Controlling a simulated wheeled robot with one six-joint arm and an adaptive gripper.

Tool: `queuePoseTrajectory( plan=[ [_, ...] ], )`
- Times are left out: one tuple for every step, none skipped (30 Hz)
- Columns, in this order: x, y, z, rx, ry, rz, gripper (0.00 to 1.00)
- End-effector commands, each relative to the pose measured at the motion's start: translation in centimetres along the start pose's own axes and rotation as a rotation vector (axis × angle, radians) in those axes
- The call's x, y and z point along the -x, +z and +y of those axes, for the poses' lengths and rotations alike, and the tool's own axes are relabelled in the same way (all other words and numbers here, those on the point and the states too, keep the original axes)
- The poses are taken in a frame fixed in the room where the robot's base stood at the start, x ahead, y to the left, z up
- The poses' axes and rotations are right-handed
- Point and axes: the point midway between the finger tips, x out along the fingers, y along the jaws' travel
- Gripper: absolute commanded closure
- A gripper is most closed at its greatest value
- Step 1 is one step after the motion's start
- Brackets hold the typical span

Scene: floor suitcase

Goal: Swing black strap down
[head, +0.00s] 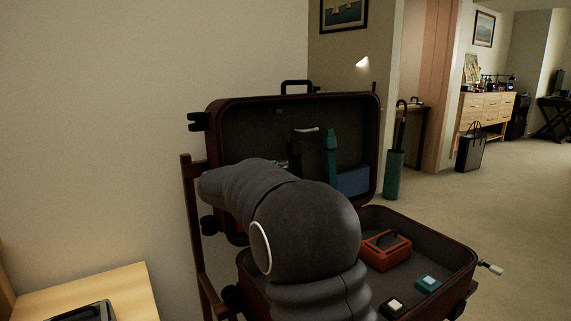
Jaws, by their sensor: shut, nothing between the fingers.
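The open suitcase (215,128) stands with its lid raised at the back and its base spread toward the front right. Inside the lid, a dark strip that looks like the black strap (308,152) hangs upright, with a pale piece at its top. A teal strap (331,150) hangs just right of it. My dark grey arm crosses in front of the lid's lower left and hides the lower end of the black strap. My gripper is hidden behind the arm, so its contact with the strap cannot be seen.
A blue pocket (353,181) sits low in the lid. The base holds an orange case (386,250) and small teal (428,284) and white-topped (394,306) blocks. A wooden table (120,284) is at lower left. A green umbrella stand (393,175) stands behind; the carpet at right is free.

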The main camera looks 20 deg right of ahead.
Motion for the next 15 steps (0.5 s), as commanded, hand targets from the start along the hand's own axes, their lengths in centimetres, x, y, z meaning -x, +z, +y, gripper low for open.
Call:
queuePoseTrajectory(
  plan=[
    [-0.7,0.0,0.1,0.000,0.000,-0.001,1.00],
    [-1.1,0.0,0.1,0.000,0.000,-0.001,1.00],
    [-1.5,0.0,0.1,0.000,0.000,-0.001,1.00],
    [-1.8,0.0,0.0,0.000,-0.001,-0.001,1.00],
    [-2.0,0.0,0.0,0.000,-0.001,-0.001,1.00],
    [-2.2,0.0,0.0,0.000,-0.001,-0.001,1.00],
    [-2.4,0.0,0.0,0.000,-0.001,0.000,1.00],
    [-2.5,0.0,0.0,0.000,-0.001,0.000,1.00],
    [-2.6,0.0,0.0,0.000,-0.001,0.001,1.00],
    [-2.6,0.0,0.0,0.000,-0.001,0.001,1.00],
    [-2.7,0.0,0.0,0.000,0.000,0.001,1.00],
    [-2.7,0.0,0.0,0.000,0.000,0.001,1.00],
    [-2.7,0.0,0.0,0.000,0.000,0.001,1.00],
    [-2.7,0.0,0.0,0.000,0.000,0.001,1.00],
    [-2.7,0.0,0.0,0.000,0.000,0.001,1.00]
  ],
)
